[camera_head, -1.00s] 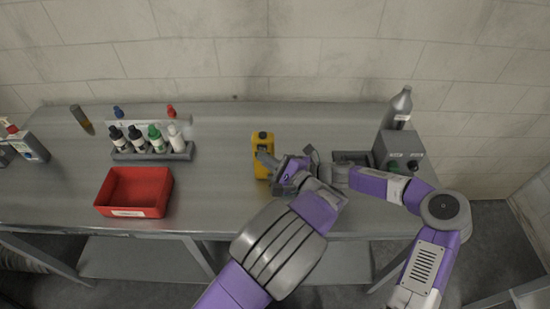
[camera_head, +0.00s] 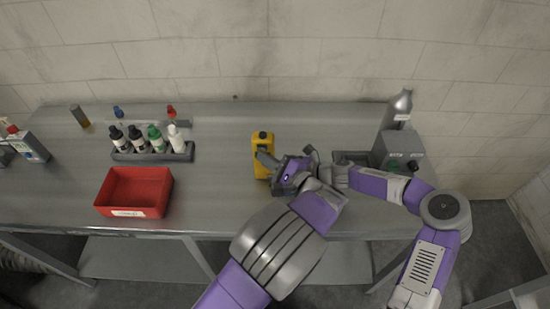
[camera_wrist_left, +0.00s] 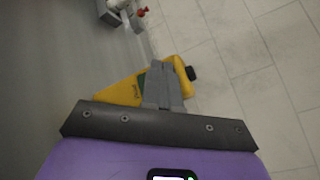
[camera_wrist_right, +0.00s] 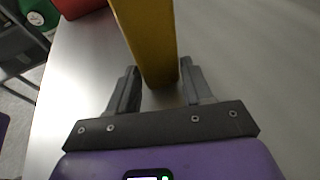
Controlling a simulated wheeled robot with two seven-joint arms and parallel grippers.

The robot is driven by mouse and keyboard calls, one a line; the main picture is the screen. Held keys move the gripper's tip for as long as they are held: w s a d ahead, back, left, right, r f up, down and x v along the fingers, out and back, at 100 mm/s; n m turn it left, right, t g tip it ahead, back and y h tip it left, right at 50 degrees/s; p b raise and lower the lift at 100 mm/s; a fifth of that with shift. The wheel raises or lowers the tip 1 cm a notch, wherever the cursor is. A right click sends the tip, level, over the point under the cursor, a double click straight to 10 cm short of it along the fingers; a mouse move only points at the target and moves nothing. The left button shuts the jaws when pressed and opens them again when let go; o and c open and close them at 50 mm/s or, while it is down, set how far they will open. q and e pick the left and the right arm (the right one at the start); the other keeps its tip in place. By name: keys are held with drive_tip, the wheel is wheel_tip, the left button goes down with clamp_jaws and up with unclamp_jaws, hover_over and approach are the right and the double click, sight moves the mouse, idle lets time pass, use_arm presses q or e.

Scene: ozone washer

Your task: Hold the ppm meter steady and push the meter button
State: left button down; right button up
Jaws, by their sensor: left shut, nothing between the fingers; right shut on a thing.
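The yellow ppm meter (camera_head: 262,142) stands on the metal table, right of the table's middle. My left gripper (camera_head: 263,157) is shut and empty, its fingertips in front of the meter's face. In the left wrist view the closed fingers (camera_wrist_left: 160,68) overlap the yellow meter (camera_wrist_left: 120,92) and hide part of its face and the button. I cannot tell whether they touch it. My right gripper (camera_wrist_right: 152,82) is shut on the meter, one finger on each side of the yellow body (camera_wrist_right: 148,40). In the head view the left arm largely hides the right gripper.
A red bin (camera_head: 133,210) and a rack (camera_head: 185,153) of several dropper bottles stand to the left. The table between bin and meter is clear.

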use_arm(q)
drive_tip(key=shift+w, duration=0.1)
idle(0.5)
drive_tip(key=shift+w, duration=0.35)
drive_tip(key=shift+w, duration=0.15)
idle(0.3)
drive_tip(key=shift+s, duration=0.65)
drive_tip(key=shift+s, duration=0.1)
drive_tip(key=s, duration=0.5)
drive_tip(key=shift+s, duration=0.4)
